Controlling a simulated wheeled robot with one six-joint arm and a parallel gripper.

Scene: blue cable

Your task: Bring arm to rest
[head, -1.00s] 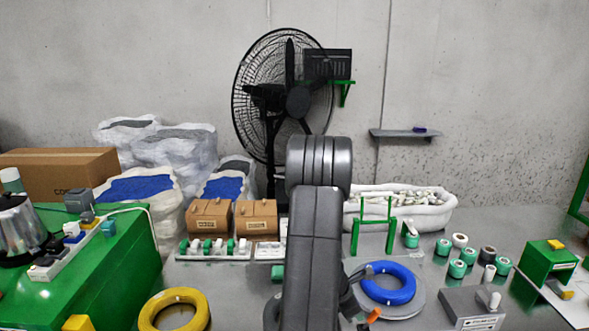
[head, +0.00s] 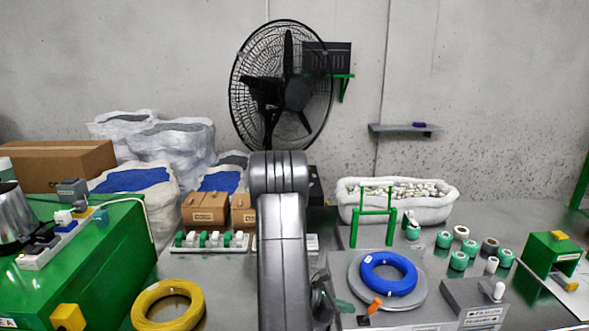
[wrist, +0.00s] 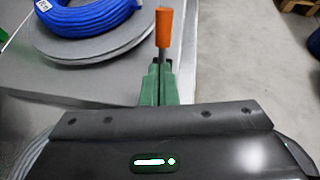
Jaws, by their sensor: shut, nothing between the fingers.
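My arm stands folded in the middle of the head view. My gripper (wrist: 159,82) shows in the wrist view as two green fingers pressed together with nothing between them. In the head view only a green part of it (head: 343,306) shows beside my arm. The blue cable coil (head: 389,273) lies on a round grey disc (head: 416,301), apart from my gripper. The coil also shows at the upper left of the wrist view (wrist: 90,12). An orange handle (head: 374,305) stands by the disc; in the wrist view it (wrist: 163,27) appears just beyond the fingertips.
A yellow coil (head: 195,296) lies at the front left, next to a green bench (head: 95,255). A green frame (head: 376,212) and a white bin (head: 440,211) stand behind the disc. Several green and white rolls (head: 459,261) stand to the right.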

